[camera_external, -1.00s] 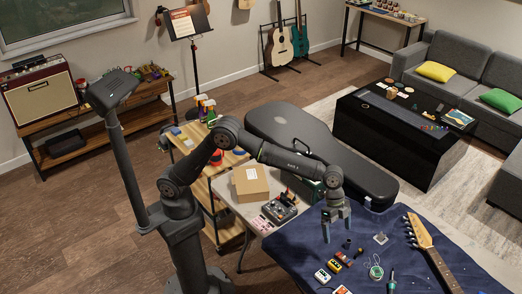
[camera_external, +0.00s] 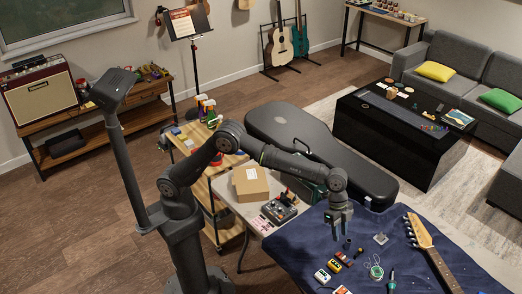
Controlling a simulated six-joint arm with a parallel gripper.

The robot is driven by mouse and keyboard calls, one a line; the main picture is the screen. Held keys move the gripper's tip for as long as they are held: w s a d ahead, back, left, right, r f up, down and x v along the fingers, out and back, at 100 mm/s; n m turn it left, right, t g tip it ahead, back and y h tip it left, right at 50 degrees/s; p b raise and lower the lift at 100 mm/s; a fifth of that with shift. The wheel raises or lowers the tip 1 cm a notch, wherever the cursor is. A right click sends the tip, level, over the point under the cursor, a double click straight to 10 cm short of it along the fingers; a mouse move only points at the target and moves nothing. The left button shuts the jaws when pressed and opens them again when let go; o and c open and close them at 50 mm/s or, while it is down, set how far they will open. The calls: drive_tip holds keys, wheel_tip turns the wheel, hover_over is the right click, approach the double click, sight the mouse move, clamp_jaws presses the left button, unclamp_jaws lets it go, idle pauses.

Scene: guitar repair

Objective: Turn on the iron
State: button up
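No iron can be made out with certainty. A slim tool with a teal handle (camera_external: 391,281) lies near the front of the dark blue mat (camera_external: 300,240); it may be the iron. A dark device with knobs (camera_external: 279,209) stands on the white table (camera_external: 232,202) left of the mat; its switches are too small to read. My gripper (camera_external: 338,234) points down above the back left part of the mat, right of the device and apart from it. Its fingers look close together, but the gap is unclear. I see nothing held in it.
A guitar neck (camera_external: 428,246) lies at the mat's right. Small pedals (camera_external: 334,265) and a coil of wire (camera_external: 376,271) lie at its front. A cardboard box (camera_external: 250,184) stands behind the device. A black guitar case (camera_external: 315,150) lies behind the arm.

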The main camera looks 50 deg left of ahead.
drive_tip(key=shift+t+y, duration=0.3)
drive_tip(key=shift+y, duration=0.1)
drive_tip(key=s+d+f, duration=0.1)
drive_tip(key=d+f, duration=0.1)
drive_tip(key=f, duration=0.1)
drive_tip(key=s+d+f, duration=0.1)
drive_tip(key=d+f, duration=0.1)
drive_tip(key=f, duration=0.1)
drive_tip(key=s+d+f, duration=0.1)
drive_tip(key=d+f, duration=0.1)
drive_tip(key=f, duration=0.1)
drive_tip(key=shift+s+d+f, duration=0.15)
drive_tip(key=shift+f, duration=0.2)
clamp_jaws()
hover_over(343, 291)
drive_tip(key=s+a, duration=0.1)
wheel_tip(343, 291, down, 12)
drive_tip(key=shift+a+f, duration=0.1)
drive_tip(key=shift+s+f, duration=0.15)
drive_tip(key=shift+f, duration=0.55)
drive_tip(key=shift+f+t, duration=0.2)
drive_tip(key=shift+t, duration=0.1)
drive_tip(key=shift+w+r, duration=0.15)
drive_tip(key=shift+w, duration=0.55)
